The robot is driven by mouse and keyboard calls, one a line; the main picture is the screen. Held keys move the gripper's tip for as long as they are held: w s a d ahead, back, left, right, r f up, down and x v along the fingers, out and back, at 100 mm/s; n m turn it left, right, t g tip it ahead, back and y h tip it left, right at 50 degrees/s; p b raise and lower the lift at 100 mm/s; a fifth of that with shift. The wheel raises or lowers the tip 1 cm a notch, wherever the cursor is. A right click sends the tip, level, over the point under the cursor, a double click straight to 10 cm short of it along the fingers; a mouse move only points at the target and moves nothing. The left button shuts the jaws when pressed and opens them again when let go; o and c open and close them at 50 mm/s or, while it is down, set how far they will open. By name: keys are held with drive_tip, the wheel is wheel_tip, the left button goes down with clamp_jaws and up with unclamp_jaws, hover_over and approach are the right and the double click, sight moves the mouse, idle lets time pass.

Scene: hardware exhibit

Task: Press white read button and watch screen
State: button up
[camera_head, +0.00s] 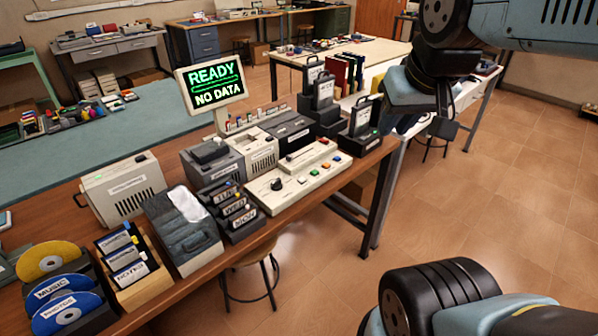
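A cream control panel (262,187) lies at the front right of the wooden desk. It has a black knob (277,185) and a row of small coloured buttons, among them an orange one (302,180) and a green one (314,174). A pale button (326,166) seems to be in this row, but its label is too small to read. The screen (212,82) stands behind the panel and shows "READY" and "NO DATA" in green. My gripper (404,122) is at the upper right, beyond the desk's right end and apart from the panel. Its fingers are unclear.
Labelled black cartridges in holders (232,210) stand left of the panel, and another cartridge holder (359,140) is at its right end. Grey drives, disks (65,305) and a floppy box (130,265) fill the desk's left. A stool (252,272) stands below. Open floor lies right.

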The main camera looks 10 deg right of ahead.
clamp_jaws()
idle(1.1)
